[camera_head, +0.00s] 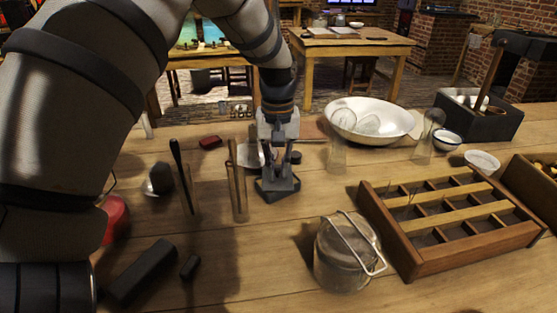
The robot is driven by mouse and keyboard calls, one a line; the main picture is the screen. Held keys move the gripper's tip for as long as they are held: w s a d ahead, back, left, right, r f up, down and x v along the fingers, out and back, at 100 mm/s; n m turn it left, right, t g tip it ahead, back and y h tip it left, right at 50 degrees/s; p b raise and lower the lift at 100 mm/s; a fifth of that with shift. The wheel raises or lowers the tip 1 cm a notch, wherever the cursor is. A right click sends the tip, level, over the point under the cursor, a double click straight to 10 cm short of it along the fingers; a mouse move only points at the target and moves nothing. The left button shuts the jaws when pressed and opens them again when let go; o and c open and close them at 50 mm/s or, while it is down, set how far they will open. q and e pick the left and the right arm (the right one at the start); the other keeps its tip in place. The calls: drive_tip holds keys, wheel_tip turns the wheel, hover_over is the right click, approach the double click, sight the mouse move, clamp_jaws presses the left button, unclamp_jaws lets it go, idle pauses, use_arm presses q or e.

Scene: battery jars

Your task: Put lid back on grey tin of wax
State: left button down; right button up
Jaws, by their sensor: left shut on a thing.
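My left gripper (278,186) points down over the middle of the wooden table, just above or at its surface. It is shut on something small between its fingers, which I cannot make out. A pale grey round thing (250,155) lies just behind and left of the gripper, partly hidden by it; it may be the grey tin or its lid, but I cannot tell which. A small dark round thing (295,157) shows just right of the gripper. My right gripper is not in view.
Clear tubes (237,190) stand close left of the gripper. A glass jar with a wire handle (346,255) is front right, beside a compartmented wooden tray (398,256). A white bowl (397,132) sits behind. A black block (143,272) lies front left.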

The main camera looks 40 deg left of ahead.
use_arm(q)
drive_tip(key=shift+r, duration=0.1)
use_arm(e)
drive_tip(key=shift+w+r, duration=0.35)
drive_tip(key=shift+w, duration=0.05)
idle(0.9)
use_arm(q)
drive_tip(key=shift+f+p, duration=0.25)
drive_tip(key=shift+p, duration=0.05)
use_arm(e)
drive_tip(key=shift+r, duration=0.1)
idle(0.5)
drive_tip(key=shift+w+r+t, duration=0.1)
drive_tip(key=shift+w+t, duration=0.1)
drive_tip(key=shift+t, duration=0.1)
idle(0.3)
use_arm(q)
drive_tip(key=c, duration=1.1)
unclamp_jaws()
drive_tip(key=shift+o, duration=0.2)
drive_tip(key=shift+r+p, duration=0.45)
drive_tip(key=shift+r, duration=0.95)
drive_tip(key=shift+r+p, duration=0.35)
drive_tip(key=shift+r, duration=1.8)
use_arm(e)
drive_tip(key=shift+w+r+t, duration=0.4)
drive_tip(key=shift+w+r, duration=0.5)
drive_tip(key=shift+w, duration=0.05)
